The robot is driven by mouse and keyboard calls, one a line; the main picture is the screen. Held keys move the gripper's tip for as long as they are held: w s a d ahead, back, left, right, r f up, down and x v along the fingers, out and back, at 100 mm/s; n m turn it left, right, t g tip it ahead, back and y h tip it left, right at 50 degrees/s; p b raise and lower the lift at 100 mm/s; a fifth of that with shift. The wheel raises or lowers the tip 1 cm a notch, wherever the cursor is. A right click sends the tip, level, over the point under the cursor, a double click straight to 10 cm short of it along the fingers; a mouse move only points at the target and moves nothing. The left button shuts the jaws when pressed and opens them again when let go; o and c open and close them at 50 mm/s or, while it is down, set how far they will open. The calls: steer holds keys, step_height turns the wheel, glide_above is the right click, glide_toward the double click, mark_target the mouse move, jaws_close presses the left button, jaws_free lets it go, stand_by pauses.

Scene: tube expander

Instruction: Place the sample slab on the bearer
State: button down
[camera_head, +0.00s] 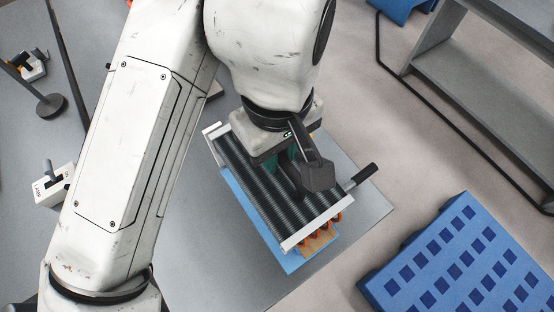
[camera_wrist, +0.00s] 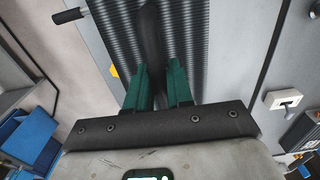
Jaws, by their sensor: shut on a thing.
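The sample slab, a dark finned block (camera_head: 242,170) with pale end plates and orange bends at its near end, sits below my gripper (camera_head: 287,162) in the head view. Its ridged face (camera_wrist: 195,35) fills the middle of the wrist view. My gripper's green fingers (camera_wrist: 159,85) are closed around a dark upright grip (camera_wrist: 151,40) over the slab's middle. A light blue board (camera_head: 240,202) shows under the slab's left and near sides, with a tan piece (camera_head: 319,243) at the near end. I cannot tell which of these is the bearer, or whether the slab touches it.
A grey tabletop (camera_head: 352,222) surrounds the slab; its near right part is clear. A black-handled rod (camera_head: 358,176) sticks out beside the slab. A blue perforated crate (camera_head: 420,262) stands at lower right, and a grey shelf (camera_head: 470,75) at upper right. A small switch box (camera_head: 50,187) is at left.

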steer(key=shift+f+b, duration=1.55)
steer(key=shift+b, duration=0.15)
steer(key=shift+f, duration=0.15)
steer(key=c, duration=1)
jaws_free()
step_height(320, 180, up, 12)
steer(key=p, duration=1.3)
steer(key=shift+p, duration=0.3)
